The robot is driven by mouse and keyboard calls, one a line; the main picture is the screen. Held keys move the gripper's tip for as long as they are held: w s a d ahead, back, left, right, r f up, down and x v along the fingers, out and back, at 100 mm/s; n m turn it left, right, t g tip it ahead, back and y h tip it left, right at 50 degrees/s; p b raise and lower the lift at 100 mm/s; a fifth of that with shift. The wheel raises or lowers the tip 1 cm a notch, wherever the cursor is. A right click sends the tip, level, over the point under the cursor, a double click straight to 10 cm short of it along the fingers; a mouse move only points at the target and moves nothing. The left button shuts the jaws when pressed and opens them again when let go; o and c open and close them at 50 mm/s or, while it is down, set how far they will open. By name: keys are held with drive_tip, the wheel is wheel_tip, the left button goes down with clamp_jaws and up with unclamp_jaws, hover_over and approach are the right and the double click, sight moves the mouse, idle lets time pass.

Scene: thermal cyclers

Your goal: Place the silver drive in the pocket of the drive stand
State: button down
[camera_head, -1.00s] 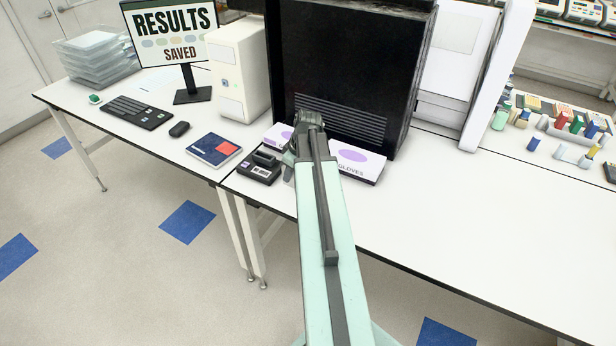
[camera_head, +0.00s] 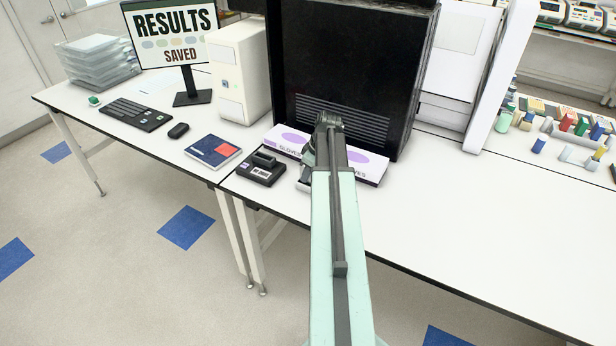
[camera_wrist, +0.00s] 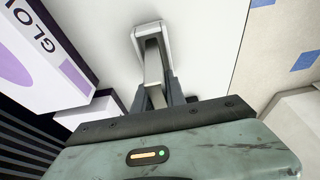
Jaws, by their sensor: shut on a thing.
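My gripper (camera_wrist: 160,98) is shut on the silver drive (camera_wrist: 152,58), a narrow, pale metal piece that extends ahead of the fingers in the wrist view. In the head view my gripper (camera_head: 308,160) is partly behind my arm, in front of the glove box, and only a small silver part of the drive (camera_head: 303,182) shows. The drive stand (camera_head: 262,168) appears to be the low black unit with a raised block and a white barcode label, on the bench just left of my gripper. Its pocket is too small to make out. I cannot see the stand in the wrist view.
A white-and-purple glove box (camera_head: 371,171) lies behind my gripper, before a large black cabinet (camera_head: 345,60). It also shows in the wrist view (camera_wrist: 45,60). A blue book (camera_head: 212,151) lies left of the stand. The bench to the right (camera_head: 450,220) is clear.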

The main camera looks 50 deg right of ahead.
drive_tip(key=shift+f, duration=0.15)
drive_tip(key=c, duration=1.4)
unclamp_jaws()
drive_tip(key=shift+o, duration=0.2)
drive_tip(key=p+v, duration=1.1)
drive_tip(key=v, duration=0.1)
drive_tip(key=shift+s+r+p, duration=0.1)
drive_tip(key=shift+r+p, duration=0.2)
drive_tip(key=shift+p, duration=0.05)
drive_tip(key=shift+f, duration=0.1)
